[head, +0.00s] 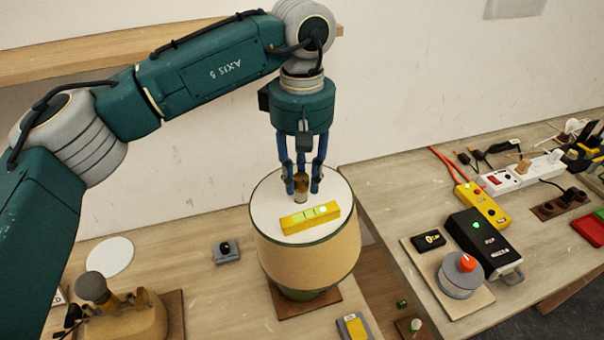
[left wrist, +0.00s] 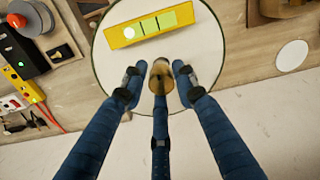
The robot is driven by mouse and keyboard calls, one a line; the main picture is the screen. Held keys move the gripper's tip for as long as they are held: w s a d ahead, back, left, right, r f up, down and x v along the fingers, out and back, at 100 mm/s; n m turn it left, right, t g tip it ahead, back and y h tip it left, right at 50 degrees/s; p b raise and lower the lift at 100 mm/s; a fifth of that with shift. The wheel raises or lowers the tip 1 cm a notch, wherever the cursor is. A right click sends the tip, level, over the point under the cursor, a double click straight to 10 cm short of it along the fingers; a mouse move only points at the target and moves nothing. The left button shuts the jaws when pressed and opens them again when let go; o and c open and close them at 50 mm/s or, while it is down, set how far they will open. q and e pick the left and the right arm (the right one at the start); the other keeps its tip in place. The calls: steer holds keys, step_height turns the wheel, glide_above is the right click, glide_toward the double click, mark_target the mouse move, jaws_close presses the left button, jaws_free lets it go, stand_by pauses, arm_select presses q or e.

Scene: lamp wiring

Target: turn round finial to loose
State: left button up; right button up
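The round brass finial (head: 301,184) stands upright at the middle of the white top of a tan lampshade (head: 308,240). It also shows in the left wrist view (left wrist: 161,72), above the shade's top (left wrist: 205,50). My left gripper (head: 301,186) points straight down over the lamp, its blue fingers around the finial. In the left wrist view its fingertips (left wrist: 156,76) stand on both sides of the finial with narrow gaps. The third finger lies in line with the finial; whether it touches is unclear. My right gripper is not in view.
A yellow level (head: 310,217) lies on the shade's top, close in front of the finial. The right table holds a black box (head: 484,244), a knob dial (head: 464,270) and a power strip (head: 521,174). A small grey switch (head: 226,251) sits left of the lamp.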

arm_select(q)
jaws_close()
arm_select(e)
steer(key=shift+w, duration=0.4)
arm_select(q)
steer(key=shift+f, duration=0.1)
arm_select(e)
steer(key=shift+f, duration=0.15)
arm_select(q)
steer(key=n+b, duration=0.3)
steer(key=n, duration=0.1)
steer(key=shift+f, duration=0.1)
steer(key=n+b, duration=0.2)
steer(key=n, duration=0.2)
steer(key=shift+n, duration=0.3)
steer(key=n+b, duration=0.2)
steer(key=n, duration=0.3)
steer(key=shift+w, duration=0.15)
steer(key=n, duration=0.3)
steer(key=shift+r+b, duration=0.2)
steer(key=shift+b, duration=0.15)
steer(key=shift+r+n, duration=0.1)
steer(key=shift+n, duration=0.4)
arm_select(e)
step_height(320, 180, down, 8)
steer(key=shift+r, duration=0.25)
arm_select(q)
steer(key=shift+w+r, duration=0.1)
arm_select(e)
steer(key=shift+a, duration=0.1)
